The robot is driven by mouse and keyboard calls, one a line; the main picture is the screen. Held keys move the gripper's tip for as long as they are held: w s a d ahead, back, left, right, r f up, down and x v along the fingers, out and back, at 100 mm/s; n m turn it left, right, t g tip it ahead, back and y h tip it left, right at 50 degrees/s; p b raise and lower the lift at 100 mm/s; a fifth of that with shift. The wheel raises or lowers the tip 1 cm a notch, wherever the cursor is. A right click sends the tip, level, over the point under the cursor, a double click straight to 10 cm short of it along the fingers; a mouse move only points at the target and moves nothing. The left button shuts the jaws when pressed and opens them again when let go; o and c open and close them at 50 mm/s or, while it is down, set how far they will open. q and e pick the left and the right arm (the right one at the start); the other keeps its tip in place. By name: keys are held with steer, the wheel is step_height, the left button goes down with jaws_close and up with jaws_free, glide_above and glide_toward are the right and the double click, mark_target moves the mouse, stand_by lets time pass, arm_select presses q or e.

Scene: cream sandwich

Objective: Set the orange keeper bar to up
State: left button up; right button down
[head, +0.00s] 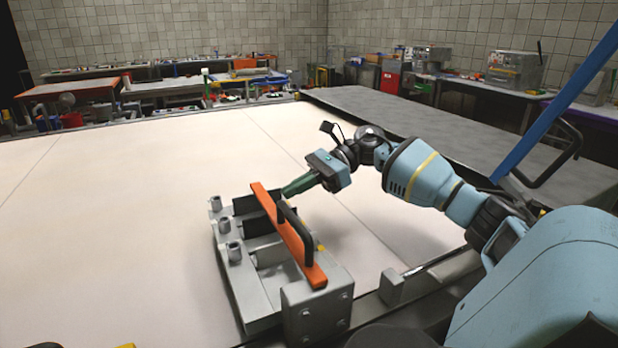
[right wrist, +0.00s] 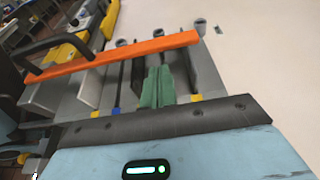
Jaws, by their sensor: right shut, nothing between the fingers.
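The orange keeper bar (head: 294,238) lies lengthwise over the top of a grey metal fixture (head: 246,312), its near end at the grey end block (head: 317,305). A black arched handle (head: 296,223) stands at its side. The bar (right wrist: 120,55) also crosses the upper part of the right wrist view. My right gripper (head: 286,192) has green fingers, shut and empty. In the head view its fingertips are beside the far part of the bar, to its right; I cannot tell whether they touch it. The fingers (right wrist: 157,88) point toward the bar in the right wrist view. My left gripper is not in view.
Several grey posts (head: 224,226) stand along the fixture's left side. The pale tabletop (head: 110,210) is clear to the left and behind. A small grey block (head: 392,288) sits to the right of the fixture. Cluttered benches (head: 160,85) stand far back.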

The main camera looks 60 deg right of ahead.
steer(key=x, duration=0.3)
steer(key=shift+w+a+p, duration=0.15)
steer(key=shift+a+p, duration=0.1)
steer(key=shift+p, duration=0.1)
steer(key=shift+w+a+f, duration=0.2)
steer(key=shift+a+f, duration=0.05)
steer(key=shift+a, duration=0.1)
steer(key=shift+r, duration=0.15)
